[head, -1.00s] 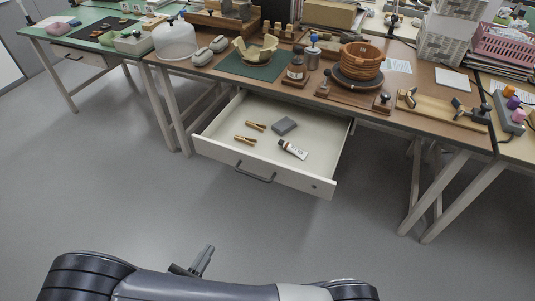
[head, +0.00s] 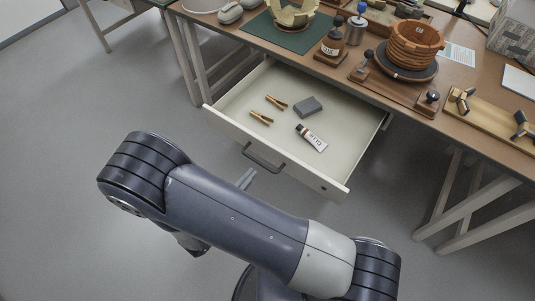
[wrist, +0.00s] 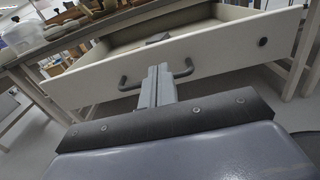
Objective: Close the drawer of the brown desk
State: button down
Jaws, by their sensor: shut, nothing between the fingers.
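The brown desk (head: 352,75) has its white drawer (head: 232,128) pulled well out. Two wooden clips, a grey block (head: 308,106) and a glue tube (head: 311,138) lie in the drawer. The dark handle (head: 262,160) is on the drawer's front panel; it also shows in the wrist view (wrist: 184,71). My gripper (head: 246,178) is shut and empty, just in front of the handle. In the wrist view my gripper (wrist: 158,72) points at the drawer front, between the two ends of the handle. I cannot tell whether it touches. My arm hides part of the floor.
On the desk top stand a coil-built pot (head: 412,48) on a dark turntable, a partly built pale vessel (head: 293,12) on a green mat and several tools. Desk legs stand on both sides of the drawer. The grey floor (head: 90,115) at left is clear.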

aim_at(273, 149)
jog(key=x, duration=0.8)
jog(key=shift+w+d, duration=0.1)
